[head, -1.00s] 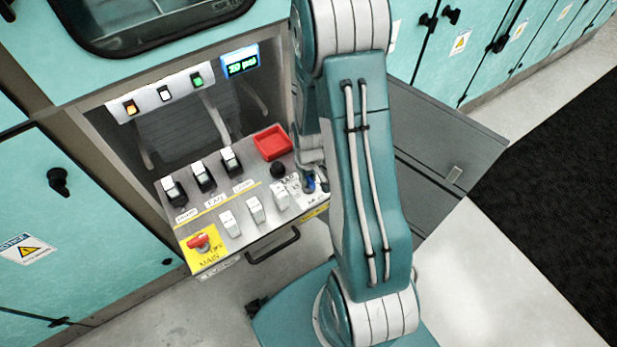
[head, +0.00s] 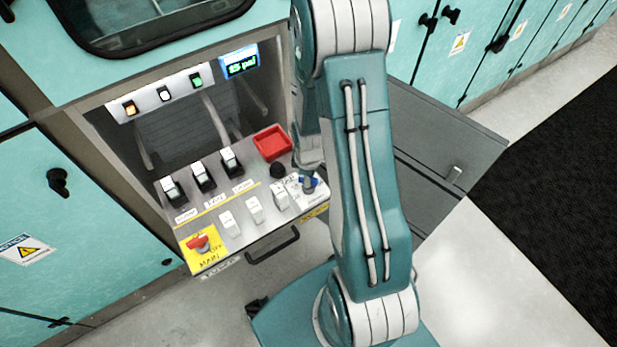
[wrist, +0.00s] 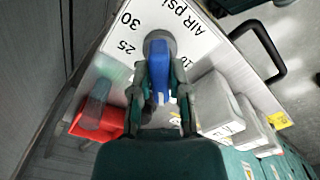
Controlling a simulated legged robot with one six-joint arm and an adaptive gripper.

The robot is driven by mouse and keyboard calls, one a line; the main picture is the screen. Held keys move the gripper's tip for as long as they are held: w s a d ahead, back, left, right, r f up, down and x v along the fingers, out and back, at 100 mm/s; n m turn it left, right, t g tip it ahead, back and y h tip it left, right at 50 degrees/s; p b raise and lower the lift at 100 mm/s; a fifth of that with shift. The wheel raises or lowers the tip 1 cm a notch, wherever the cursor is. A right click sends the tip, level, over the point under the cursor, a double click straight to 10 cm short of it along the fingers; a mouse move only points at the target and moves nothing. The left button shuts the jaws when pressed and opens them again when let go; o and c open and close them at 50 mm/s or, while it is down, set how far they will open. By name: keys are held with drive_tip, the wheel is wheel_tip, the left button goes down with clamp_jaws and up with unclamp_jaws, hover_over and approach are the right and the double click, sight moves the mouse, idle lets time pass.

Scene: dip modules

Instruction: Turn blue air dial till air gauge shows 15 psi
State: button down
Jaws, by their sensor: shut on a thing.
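The blue air dial (wrist: 158,68) sits on a white label plate marked "AIR psi" (wrist: 170,22), with 25 and 30 readable beside it. My gripper (wrist: 160,88) is shut on the blue dial, one finger on each side. In the head view the blue dial (head: 309,182) shows only in part, at the right end of the panel beside my arm. The air gauge (head: 240,64) is a blue-framed display at the upper right of the cabinet opening, and its green digits read 15 psi.
A black handle (head: 272,246) juts from the front edge. An open grey door (head: 440,150) stands right.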

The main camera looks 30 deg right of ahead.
drive_tip(key=shift+f+n, duration=0.1)
drive_tip(key=shift+n, duration=0.2)
drive_tip(key=c, duration=0.6)
unclamp_jaws()
wheel_tip(320, 180, up, 12)
drive_tip(key=shift+a, duration=0.1)
idle(0.6)
